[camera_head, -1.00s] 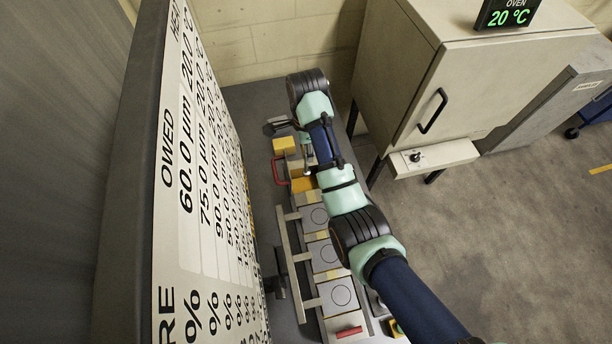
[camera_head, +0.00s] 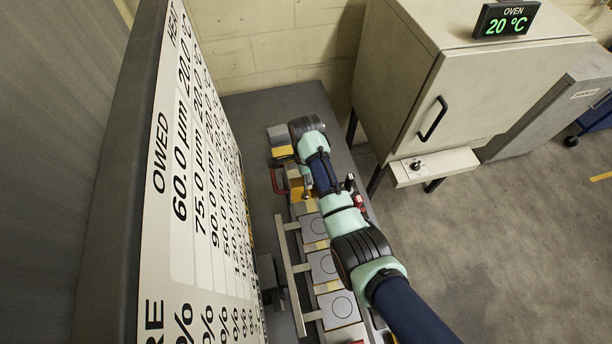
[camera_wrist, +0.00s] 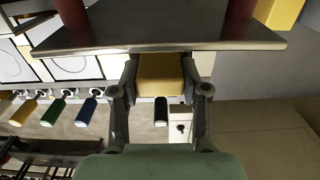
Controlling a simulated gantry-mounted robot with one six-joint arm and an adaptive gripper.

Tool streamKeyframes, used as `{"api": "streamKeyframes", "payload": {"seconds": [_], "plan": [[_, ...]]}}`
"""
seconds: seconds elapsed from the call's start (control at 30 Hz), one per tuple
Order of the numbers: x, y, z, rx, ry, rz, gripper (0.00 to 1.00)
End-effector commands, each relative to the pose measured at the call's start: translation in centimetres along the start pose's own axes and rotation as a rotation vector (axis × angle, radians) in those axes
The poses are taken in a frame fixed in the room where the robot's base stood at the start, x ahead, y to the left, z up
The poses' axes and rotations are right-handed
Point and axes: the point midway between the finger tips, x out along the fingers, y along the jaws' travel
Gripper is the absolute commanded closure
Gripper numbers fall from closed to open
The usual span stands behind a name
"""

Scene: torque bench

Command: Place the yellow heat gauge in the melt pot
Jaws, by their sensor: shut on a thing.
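In the wrist view my gripper (camera_wrist: 160,98) is shut on a yellow block-shaped thing (camera_wrist: 160,73), which I take to be the yellow heat gauge. A short black piece (camera_wrist: 161,111) shows at its near end, between the fingers. The upper part of the yellow thing meets the edge of a grey metal plate (camera_wrist: 230,38); I cannot tell whether they touch. I cannot make out the melt pot for certain in either view.
A bench (camera_head: 248,110) carries a row of square plates with circles (camera_head: 341,306) and a rail (camera_head: 291,270). A red handle (camera_head: 277,181) stands beyond them. Yellow, green (camera_wrist: 53,111) and blue handles show in the wrist view. The oven (camera_head: 480,85) stands right; a large board (camera_head: 185,225) stands left.

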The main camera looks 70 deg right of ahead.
Motion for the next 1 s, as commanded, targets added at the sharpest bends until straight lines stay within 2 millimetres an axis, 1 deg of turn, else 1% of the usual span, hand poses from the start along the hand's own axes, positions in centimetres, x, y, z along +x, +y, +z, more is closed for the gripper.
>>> {"api": "streamKeyframes", "payload": {"seconds": [0.07, 0.1, 0.17, 0.2, 0.23, 0.5, 0.57, 0.63, 0.77, 0.9, 1.0], "plan": [[0.3, 0.0, 0.0, 0.000, 0.000, 0.000, 1.00], [0.3, 0.0, 0.0, 0.000, 0.000, 0.000, 0.50], [0.2, 0.0, 0.0, 0.000, 0.000, 0.000, 0.40], [0.2, 0.0, 0.0, 0.000, 0.000, 0.000, 0.33], [0.2, 0.0, 0.0, 0.000, 0.000, 0.000, 0.30], [0.2, 0.0, 0.0, 0.000, 0.000, 0.000, 0.30], [-0.1, 0.0, 0.0, 0.000, 0.000, 0.000, 0.30], [-0.9, -0.1, 0.0, 0.000, 0.000, -0.003, 0.30], [-3.8, -0.1, 0.0, 0.000, -0.001, -0.005, 0.30], [-7.5, -0.1, 0.0, 0.000, -0.001, -0.005, 0.30], [-9.7, -0.1, 0.0, 0.000, 0.000, -0.003, 0.30]]}}
